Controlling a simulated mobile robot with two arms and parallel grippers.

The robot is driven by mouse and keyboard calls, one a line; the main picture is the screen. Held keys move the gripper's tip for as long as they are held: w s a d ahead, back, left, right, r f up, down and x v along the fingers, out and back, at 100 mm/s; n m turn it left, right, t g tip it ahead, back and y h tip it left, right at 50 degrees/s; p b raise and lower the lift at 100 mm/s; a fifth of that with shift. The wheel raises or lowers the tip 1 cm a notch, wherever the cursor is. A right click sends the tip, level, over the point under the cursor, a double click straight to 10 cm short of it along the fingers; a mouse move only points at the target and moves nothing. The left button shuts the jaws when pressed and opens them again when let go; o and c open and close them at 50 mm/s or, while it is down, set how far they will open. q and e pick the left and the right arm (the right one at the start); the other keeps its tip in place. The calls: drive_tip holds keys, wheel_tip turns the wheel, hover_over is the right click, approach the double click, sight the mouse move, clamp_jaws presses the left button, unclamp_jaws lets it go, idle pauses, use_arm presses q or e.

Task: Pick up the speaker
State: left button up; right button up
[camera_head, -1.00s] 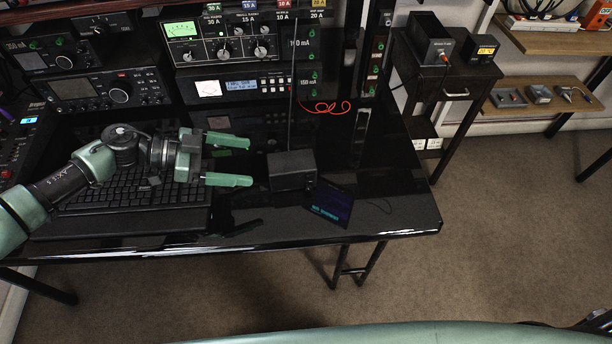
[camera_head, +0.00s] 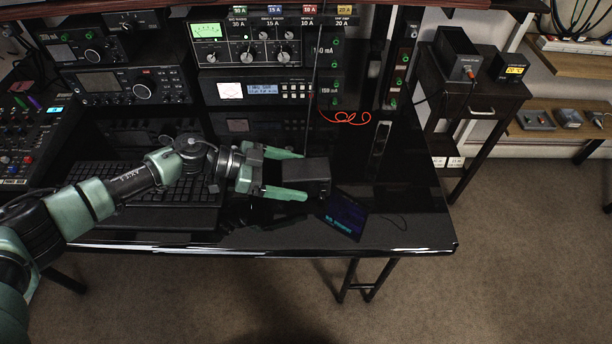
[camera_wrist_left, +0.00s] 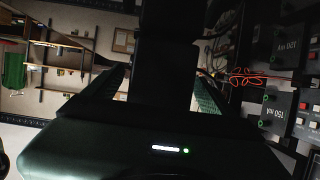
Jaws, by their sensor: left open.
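The speaker (camera_head: 311,178) is a small black box on the glossy black desk (camera_head: 410,220), near the front right of the keyboard. My left gripper (camera_head: 295,174) is open, with its two green fingers reaching either side of the speaker's left part. Whether the fingers touch it cannot be told. In the left wrist view, a dark block that looks like the speaker (camera_wrist_left: 167,60) stands between the two fingers (camera_wrist_left: 160,92). My right gripper is not in view.
Radio units (camera_head: 255,91) line the back, with a red coiled cable (camera_head: 345,117). The keyboard (camera_head: 110,182) lies under my left arm. The desk's right part is mostly clear.

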sight(304, 168)
use_arm(q)
drive_tip(key=c, duration=1.4)
drive_tip(key=shift+o, duration=0.2)
drive_tip(key=shift+r, duration=0.15)
wheel_tip(304, 168, up, 10)
drive_tip(key=shift+f+p, duration=0.1)
drive_tip(key=shift+p, duration=0.5)
drive_tip(key=shift+f, duration=0.3)
drive_tip(key=shift+f+b, duration=0.3)
drive_tip(key=shift+f, duration=0.4)
drive_tip(key=shift+f+b, duration=0.7)
drive_tip(key=shift+f, duration=1.65)
drive_tip(key=shift+s+a+f+b, duration=0.15)
drive_tip(key=shift+f+b, duration=0.3)
drive_tip(key=shift+f, duration=0.5)
drive_tip(key=shift+w+a+f+b, duration=0.15)
drive_tip(key=shift+f+b, duration=0.3)
drive_tip(key=shift+f, duration=0.45)
